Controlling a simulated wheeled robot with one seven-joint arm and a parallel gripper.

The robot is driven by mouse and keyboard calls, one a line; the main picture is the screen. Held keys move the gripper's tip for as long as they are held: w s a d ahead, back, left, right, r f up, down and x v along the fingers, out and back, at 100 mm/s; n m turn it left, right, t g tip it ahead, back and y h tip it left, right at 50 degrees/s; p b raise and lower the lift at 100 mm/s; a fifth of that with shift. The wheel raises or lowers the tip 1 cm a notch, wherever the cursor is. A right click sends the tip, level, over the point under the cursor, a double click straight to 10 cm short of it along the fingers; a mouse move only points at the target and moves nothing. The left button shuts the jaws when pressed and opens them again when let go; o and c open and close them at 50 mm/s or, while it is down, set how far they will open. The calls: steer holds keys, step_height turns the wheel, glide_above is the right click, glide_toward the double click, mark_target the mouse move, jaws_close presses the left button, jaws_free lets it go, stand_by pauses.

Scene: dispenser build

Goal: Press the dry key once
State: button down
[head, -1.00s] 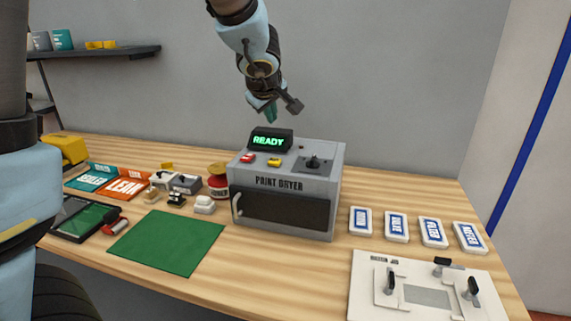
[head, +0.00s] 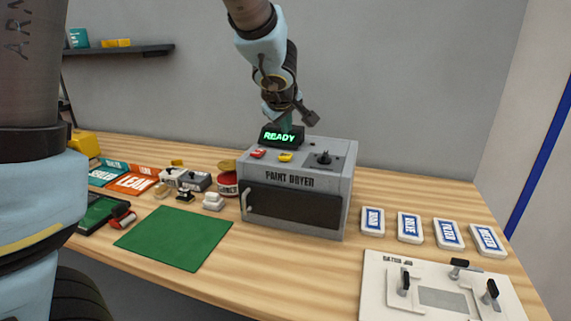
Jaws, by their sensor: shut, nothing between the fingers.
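The grey paint dryer (head: 345,185) stands on the wooden table, its dark front door (head: 292,205) closed. Its display (head: 281,136) reads READY in green. On its top are a red key (head: 258,153), a yellow key (head: 285,157) and a black knob or lever (head: 323,158). Lettering on the keys is too small to read, so I cannot tell which is the dry key. My gripper (head: 286,124) is shut and empty, pointing down just above or behind the display. Its tips are partly hidden by the display, and it appears apart from both keys.
A green mat (head: 175,238) lies in front of the dryer at left, with several small items and boxes beyond it. Several labelled white blocks (head: 410,228) and a white jig board (head: 379,290) are at right. The air above the dryer's keys is clear.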

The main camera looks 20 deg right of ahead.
mark_target(286, 157)
steer(key=shift+f+b, duration=1.95)
steer(key=shift+f, duration=0.3)
steer(key=shift+f+b, duration=0.2)
steer(key=shift+b, duration=0.1)
steer(key=shift+f+b, duration=0.25)
steer(key=shift+b, duration=0.1)
steer(key=shift+f+b, duration=0.45)
steer(key=shift+b, duration=0.2)
stand_by(0.8)
stand_by(0.3)
steer(key=shift+r+p, duration=0.6)
steer(key=shift+r, duration=0.35)
steer(key=shift+r, duration=0.1)
steer(key=shift+r+p, duration=1.85)
steer(key=shift+r, duration=0.55)
